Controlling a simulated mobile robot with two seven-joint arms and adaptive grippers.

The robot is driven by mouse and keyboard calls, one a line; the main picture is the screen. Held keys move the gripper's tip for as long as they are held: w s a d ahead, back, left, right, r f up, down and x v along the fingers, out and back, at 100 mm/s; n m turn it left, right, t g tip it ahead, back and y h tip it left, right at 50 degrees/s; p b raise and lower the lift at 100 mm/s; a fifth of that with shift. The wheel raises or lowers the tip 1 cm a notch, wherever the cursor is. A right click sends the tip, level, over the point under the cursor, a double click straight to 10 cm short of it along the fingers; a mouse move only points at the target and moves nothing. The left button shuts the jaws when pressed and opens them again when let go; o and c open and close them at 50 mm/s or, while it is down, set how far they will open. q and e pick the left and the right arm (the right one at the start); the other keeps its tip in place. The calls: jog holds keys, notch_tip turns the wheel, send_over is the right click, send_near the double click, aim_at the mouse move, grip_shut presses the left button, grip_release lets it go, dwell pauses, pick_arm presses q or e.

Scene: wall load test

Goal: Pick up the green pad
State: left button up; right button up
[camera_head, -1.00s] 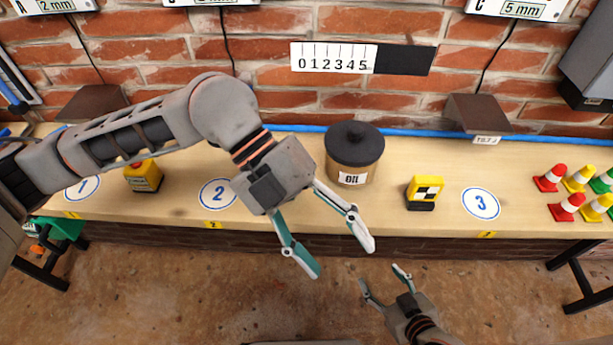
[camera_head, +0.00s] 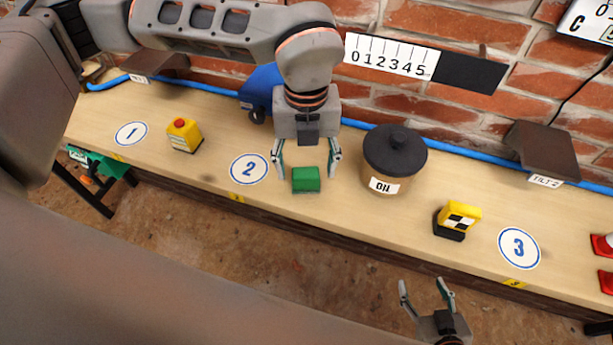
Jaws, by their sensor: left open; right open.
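The green pad (camera_head: 306,180) is a small green block on the wooden bench, between the round mark 2 and the dark-lidded pot. My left gripper (camera_head: 305,172) is above and just behind it, pointing down. Its two fingers are open, with one to the left and one to the right of the pad. I cannot tell whether the fingers touch it. My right gripper (camera_head: 426,289) is open and empty, in front of the bench at the lower right.
The pot (camera_head: 391,163) stands close to the right of my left gripper. A yellow box with a red button (camera_head: 184,136) and a yellow checkered block (camera_head: 457,221) also stand on the bench (camera_head: 215,146). A blue object (camera_head: 262,87) is behind my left gripper. The brick wall rises behind.

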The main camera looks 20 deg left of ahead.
aim_at(306, 174)
pick_arm(q)
jog(key=shift+f, duration=1.8)
jog(key=c, duration=1.2)
jog(key=shift+r, duration=0.15)
